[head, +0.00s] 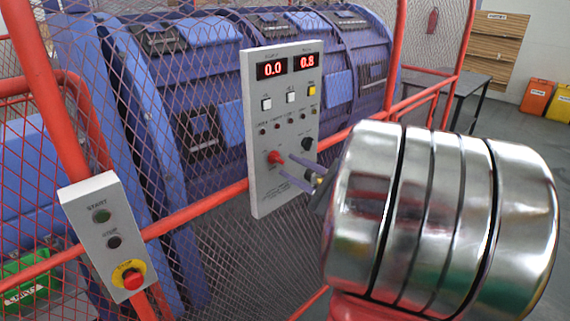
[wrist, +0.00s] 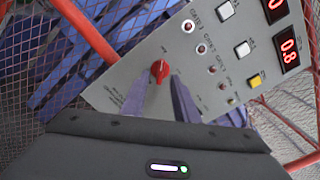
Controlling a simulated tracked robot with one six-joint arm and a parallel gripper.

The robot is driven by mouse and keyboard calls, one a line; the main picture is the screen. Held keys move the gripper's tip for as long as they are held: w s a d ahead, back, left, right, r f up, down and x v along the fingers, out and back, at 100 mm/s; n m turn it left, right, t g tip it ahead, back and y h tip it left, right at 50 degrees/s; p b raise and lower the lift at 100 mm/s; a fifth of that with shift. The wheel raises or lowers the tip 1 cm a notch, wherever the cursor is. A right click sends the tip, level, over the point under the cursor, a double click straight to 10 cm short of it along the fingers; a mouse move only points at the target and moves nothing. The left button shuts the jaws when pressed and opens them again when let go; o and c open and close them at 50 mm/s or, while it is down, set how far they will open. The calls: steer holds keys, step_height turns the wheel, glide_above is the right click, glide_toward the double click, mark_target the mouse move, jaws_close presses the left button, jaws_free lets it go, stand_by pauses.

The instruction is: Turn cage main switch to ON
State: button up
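The likely main switch is a red rotary knob (head: 274,157) low on the grey control panel (head: 262,194). It also shows in the wrist view (wrist: 160,69), and its lettering is too small to read. My gripper (head: 292,170) is just in front of the panel, with its fingertips close to the knob. In the wrist view my gripper (wrist: 161,82) is open, with one finger to each side just below the knob and nothing between them. I cannot tell whether a fingertip touches the knob.
A black knob (head: 308,144) sits right of the red one. Push buttons, small lamps and red displays (head: 289,65) are above. A red rail and mesh fence (head: 200,212) run behind the panel. A start/stop box (head: 106,236) with an emergency button is at lower left.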

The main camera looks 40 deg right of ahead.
mark_target(279, 161)
steer(key=shift+w, duration=1.85)
steer(key=shift+c, duration=0.7)
steer(key=shift+a, duration=0.1)
jaws_close()
